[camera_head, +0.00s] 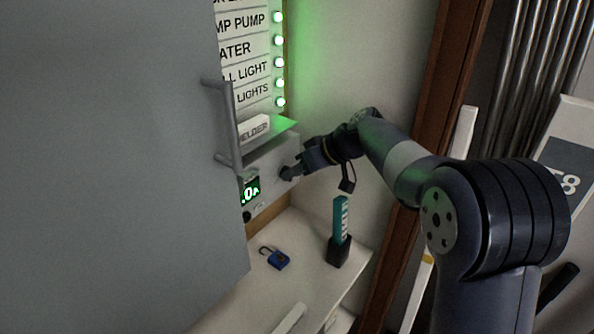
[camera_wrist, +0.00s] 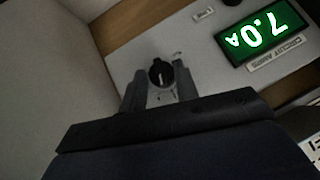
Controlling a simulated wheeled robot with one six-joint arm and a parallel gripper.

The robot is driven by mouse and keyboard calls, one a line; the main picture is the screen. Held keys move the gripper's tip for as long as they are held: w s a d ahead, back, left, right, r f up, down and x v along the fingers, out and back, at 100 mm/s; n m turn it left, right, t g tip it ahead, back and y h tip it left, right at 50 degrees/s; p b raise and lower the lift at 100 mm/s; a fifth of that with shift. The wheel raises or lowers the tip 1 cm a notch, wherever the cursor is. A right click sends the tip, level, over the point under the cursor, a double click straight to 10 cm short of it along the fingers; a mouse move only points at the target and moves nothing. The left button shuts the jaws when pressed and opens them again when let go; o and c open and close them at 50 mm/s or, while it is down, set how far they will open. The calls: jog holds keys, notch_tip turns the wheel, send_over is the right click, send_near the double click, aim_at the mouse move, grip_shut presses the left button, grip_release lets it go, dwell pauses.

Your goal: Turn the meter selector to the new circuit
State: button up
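The meter selector is a small round black knob (camera_wrist: 160,73) with a light pointer mark, on a pale panel in the wrist view. My gripper (camera_wrist: 161,88) has its two fingers apart, one on each side of the knob, with visible gaps beside it. I cannot tell how deep the fingertips reach around it. A green display (camera_wrist: 262,33) right of the knob reads 7.0A, upside down in this view. In the head view my gripper (camera_head: 292,172) is at the panel's right part and mostly hides the knob. The display (camera_head: 250,190) is partly covered by the grey door.
A large grey door (camera_head: 110,160) with a handle (camera_head: 222,125) stands at the left. Below the panel, a blue padlock (camera_head: 275,258) and a teal tool in a black holder (camera_head: 339,245) are on the shelf (camera_head: 305,275). A label board (camera_head: 245,55) has several green lights.

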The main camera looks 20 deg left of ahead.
jog(key=o, duration=0.4)
dwell(0.4)
jog(key=n+t+h+p, duration=0.1)
jog(key=t, duration=0.1)
jog(key=s+n+t+h+p, duration=0.1)
jog(key=n+t+p, duration=0.1)
jog(key=t, duration=0.1)
jog(key=n+t+p, duration=0.1)
jog(key=t+p, duration=0.1)
jog(key=shift+s+a+r+n+t+h, duration=0.1)
jog(key=shift+s+a+n+t+h, duration=0.1)
jog(key=shift+a+n+t+h, duration=0.15)
dwell(0.3)
